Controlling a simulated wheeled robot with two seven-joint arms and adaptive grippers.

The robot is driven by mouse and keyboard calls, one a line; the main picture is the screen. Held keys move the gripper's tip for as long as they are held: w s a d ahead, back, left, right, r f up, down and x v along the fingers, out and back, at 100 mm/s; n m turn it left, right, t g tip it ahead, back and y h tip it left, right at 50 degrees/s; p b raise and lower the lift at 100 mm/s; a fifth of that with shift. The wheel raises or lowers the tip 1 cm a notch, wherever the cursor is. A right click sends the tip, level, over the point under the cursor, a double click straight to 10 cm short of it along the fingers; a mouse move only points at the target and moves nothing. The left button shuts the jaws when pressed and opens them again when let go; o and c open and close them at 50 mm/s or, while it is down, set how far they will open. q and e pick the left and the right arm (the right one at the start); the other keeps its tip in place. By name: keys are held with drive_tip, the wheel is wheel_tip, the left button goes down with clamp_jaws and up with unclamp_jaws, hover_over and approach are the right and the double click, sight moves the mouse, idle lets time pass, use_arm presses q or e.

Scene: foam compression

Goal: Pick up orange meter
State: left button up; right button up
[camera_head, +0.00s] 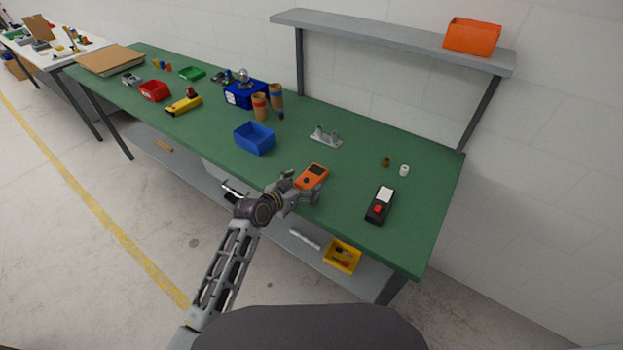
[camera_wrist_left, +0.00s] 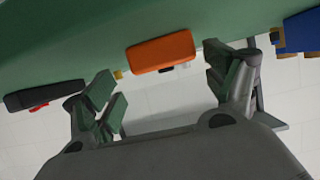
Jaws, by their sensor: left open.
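The orange meter (camera_head: 312,177) lies flat on the green table near its front edge, with a dark screen and dial on its face. In the left wrist view the meter (camera_wrist_left: 161,52) is beyond the fingertips, roughly centred between them. My left gripper (camera_head: 302,188) is at the table's front edge beside the meter, and a finger overlaps the meter's near side in the head view. In the wrist view the left gripper (camera_wrist_left: 165,88) is open, with nothing between its fingers. Whether a finger touches the meter I cannot tell. My right gripper is not in view.
A black device (camera_head: 380,205) with a red button lies to the right of the meter. A blue bin (camera_head: 255,138) stands to the left, and a metal bracket (camera_head: 326,136) behind. The table's front edge (camera_head: 350,228) is close. The surface between the meter and black device is clear.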

sight(311, 176)
use_arm(q)
drive_tip(key=shift+w, duration=0.1)
drive_tip(key=shift+w+d+p, duration=0.2)
drive_tip(key=shift+w+d, duration=0.15)
drive_tip(key=shift+w, duration=0.35)
drive_tip(key=shift+w+d+p, duration=0.2)
drive_tip(key=shift+w+d, duration=0.1)
drive_tip(key=shift+w, duration=0.35)
drive_tip(key=shift+x, duration=1.2)
drive_tip(key=c, duration=1.2)
